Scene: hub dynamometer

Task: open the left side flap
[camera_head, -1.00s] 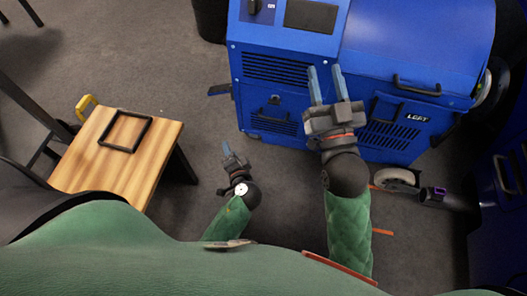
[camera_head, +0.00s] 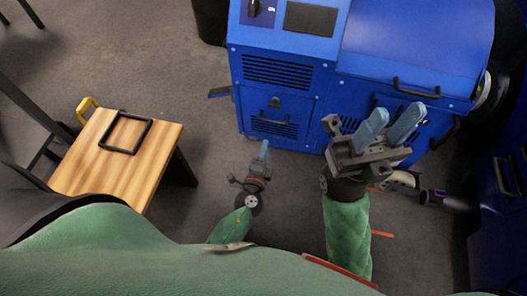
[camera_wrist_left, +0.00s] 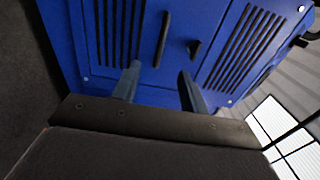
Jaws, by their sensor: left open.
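The blue machine (camera_head: 385,45) fills the top right of the head view. Its left part has a vented lower panel (camera_head: 273,127) with a dark latch (camera_head: 274,101) above the slots. The "LEFT" label is hidden now behind my right gripper (camera_head: 394,116), whose two fingers are apart and empty in front of the right-hand panel. My left gripper (camera_head: 264,147) is below the vented panel, apart from it. In the left wrist view, the left gripper (camera_wrist_left: 159,88) is open and empty, facing blue panels with a black bar handle (camera_wrist_left: 162,40) and a smaller black grip (camera_wrist_left: 193,48).
A wooden table (camera_head: 90,165) with a black square frame (camera_head: 126,132) stands at the left. A black handle (camera_head: 416,88) sticks out from the machine's front. A caster and dark tube (camera_head: 440,198) lie at the lower right. Grey floor between table and machine is clear.

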